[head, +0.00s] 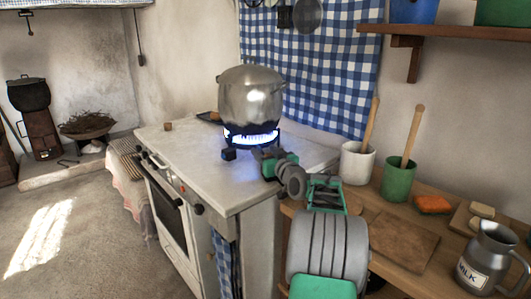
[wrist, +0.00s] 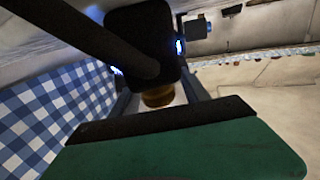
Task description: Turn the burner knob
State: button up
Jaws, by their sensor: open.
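A grey metal pot (head: 251,95) stands on a burner (head: 250,140) with a ring of blue flame, on the pale top of the stove. My gripper (head: 259,153) is just in front of the burner, low over the stove top and pointing at it. In the wrist view my gripper (wrist: 158,82) is open, with a brassy round part (wrist: 158,97) between its fingers. A dark rounded piece (wrist: 145,40) lies just beyond, with blue flame showing on both sides. I cannot tell which of these parts is the burner knob, or whether the fingers touch it.
A small black block (head: 229,154) sits left of my gripper at the burner. The stove front (head: 172,205) has several dark knobs. A wooden counter (head: 408,240) on the right holds a white pot, a green pot and a milk jug. A checked cloth (head: 310,70) hangs behind.

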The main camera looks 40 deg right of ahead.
grip_shut()
dwell(0.5)
